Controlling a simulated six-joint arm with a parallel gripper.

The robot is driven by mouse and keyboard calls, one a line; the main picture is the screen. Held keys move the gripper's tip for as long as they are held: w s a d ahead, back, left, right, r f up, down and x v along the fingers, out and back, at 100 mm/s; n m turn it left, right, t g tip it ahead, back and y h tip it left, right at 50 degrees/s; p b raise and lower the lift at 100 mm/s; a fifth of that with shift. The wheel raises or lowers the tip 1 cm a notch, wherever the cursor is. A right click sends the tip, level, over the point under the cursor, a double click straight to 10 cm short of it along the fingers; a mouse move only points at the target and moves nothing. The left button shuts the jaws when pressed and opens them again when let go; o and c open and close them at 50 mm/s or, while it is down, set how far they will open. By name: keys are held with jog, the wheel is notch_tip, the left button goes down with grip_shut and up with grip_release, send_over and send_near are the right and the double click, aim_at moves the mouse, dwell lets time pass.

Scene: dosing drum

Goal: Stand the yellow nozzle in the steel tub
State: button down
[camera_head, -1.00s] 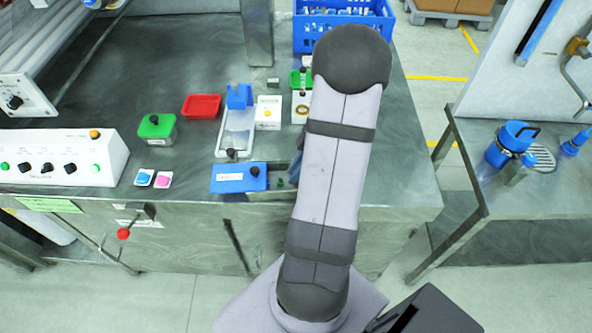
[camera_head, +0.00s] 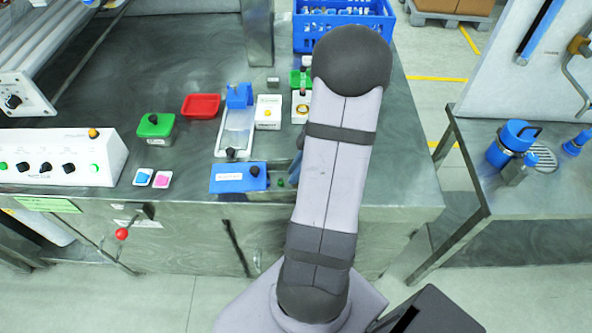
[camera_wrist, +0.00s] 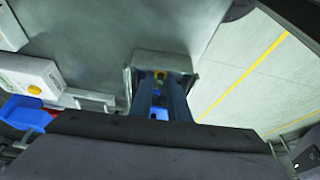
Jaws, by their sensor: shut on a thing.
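My gripper (camera_wrist: 160,82) shows in the wrist view as two dark blue fingers pointing away from the camera. A small yellow piece (camera_wrist: 160,74), which looks like the yellow nozzle, sits between the fingertips, and they are shut on it. Most of the nozzle is hidden by the fingers. The steel tub (camera_wrist: 139,57) appears as a grey rectangular frame around the fingertips, near the table's edge. I cannot tell whether the nozzle touches its floor. In the head view my arm hides the nozzle, the tub and nearly all of the gripper.
A white box with a yellow knob (camera_wrist: 30,76) lies left of the tub in the wrist view. In the head view a red tray (camera_head: 201,106), a green-lidded box (camera_head: 156,125) and a blue block (camera_head: 238,178) stand left of my arm. Open floor (camera_wrist: 240,85) lies right of the table.

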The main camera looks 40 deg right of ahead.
jog(key=shift+f+b, duration=0.55)
jog(key=shift+b, duration=0.55)
dwell(1.1)
jog(key=c, duration=1.1)
grip_release()
jog(key=shift+r, duration=0.1)
jog(key=shift+r+p, duration=1.95)
jog(key=shift+r, duration=1.5)
jog(key=shift+w+a, duration=0.1)
jog(key=shift+a, duration=0.45)
jog(key=s+a+m+g+h, duration=0.1)
jog(key=s+a+m, duration=0.1)
jog(key=a, duration=0.5)
jog(key=s+a+r+m+g+h, duration=0.1)
jog(key=a+m, duration=0.3)
jog(key=a, duration=0.3)
jog(key=s+a+m+g+h, duration=0.1)
jog(key=s+a+m, duration=0.1)
jog(key=a+m, duration=0.2)
jog(key=shift+s+a+r+h, duration=0.15)
jog(key=shift+a, duration=0.8)
jog(key=shift+s+a+r+h, duration=0.15)
jog(key=shift+a, duration=0.75)
